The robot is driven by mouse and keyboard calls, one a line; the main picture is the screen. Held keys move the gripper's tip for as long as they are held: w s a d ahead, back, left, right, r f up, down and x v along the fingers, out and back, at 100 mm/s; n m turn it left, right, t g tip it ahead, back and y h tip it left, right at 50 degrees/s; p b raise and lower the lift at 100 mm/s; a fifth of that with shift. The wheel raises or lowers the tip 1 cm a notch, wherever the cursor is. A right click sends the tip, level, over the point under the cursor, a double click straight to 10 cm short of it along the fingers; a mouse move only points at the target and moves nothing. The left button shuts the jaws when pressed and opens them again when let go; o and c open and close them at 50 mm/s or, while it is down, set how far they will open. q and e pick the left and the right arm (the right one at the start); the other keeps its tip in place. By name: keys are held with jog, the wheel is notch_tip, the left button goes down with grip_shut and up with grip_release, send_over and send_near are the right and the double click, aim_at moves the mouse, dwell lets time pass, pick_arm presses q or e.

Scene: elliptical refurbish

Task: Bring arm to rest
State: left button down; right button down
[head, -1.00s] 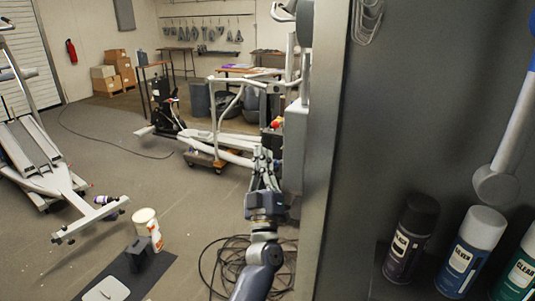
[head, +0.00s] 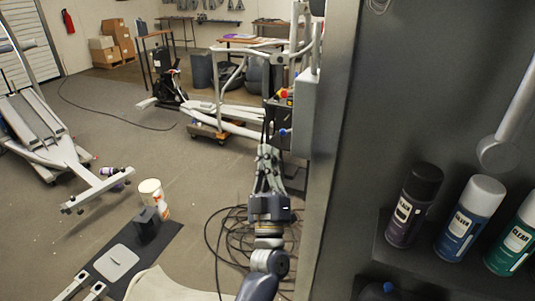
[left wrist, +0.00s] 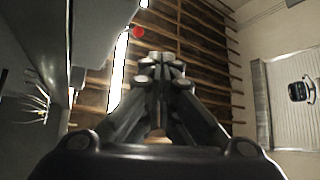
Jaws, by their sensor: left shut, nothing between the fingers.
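My left gripper (head: 268,155) points up and away in the middle of the head view, on the end of my left arm. It is shut and empty. In the left wrist view the closed fingers (left wrist: 162,68) stand in front of a wooden ceiling. Nothing is held between them. My right gripper is not in view.
A dark cabinet edge (head: 325,190) stands close right of the left arm. Its shelf holds spray cans (head: 413,205). Cables (head: 232,235) lie on the floor behind the arm. A white tub (head: 153,198) stands at left, and an elliptical machine (head: 225,112) farther back.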

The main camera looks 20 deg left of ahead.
pick_arm(q)
jog(key=s+d+f+m+g+h, duration=0.2)
jog(key=d+f+m+g+h, duration=0.15)
jog(key=f, duration=0.25)
jog(key=s+d+f+m+g+h, duration=0.2)
jog(key=s+f+m+h, duration=0.1)
jog(key=f+m+h, duration=0.25)
jog(key=s+d+f+m+g+h, duration=0.2)
jog(key=f+m+g+h, duration=0.15)
jog(key=f, duration=0.35)
jog(key=s+a+f+m+g+y, duration=0.15)
jog(key=s+f+g, duration=0.25)
jog(key=s, duration=0.5)
jog(key=s+a+f+g, duration=0.3)
jog(key=s+f, duration=0.1)
jog(key=s, duration=0.4)
jog(key=s+a+f+g+y, duration=0.15)
jog(key=s+f+g, duration=0.25)
jog(key=s, duration=0.5)
notch_tip(320, 180, down, 27)
jog(key=s+g, duration=0.1)
jog(key=s, duration=0.1)
jog(key=s+a+f+g, duration=0.1)
jog(key=s+a+f, duration=0.1)
jog(key=s+f, duration=1.4)
jog(key=shift+s+a+f+m+g+b, duration=0.15)
jog(key=shift+a+m+g+b, duration=0.15)
jog(key=shift+a, duration=0.1)
jog(key=shift+h, duration=0.25)
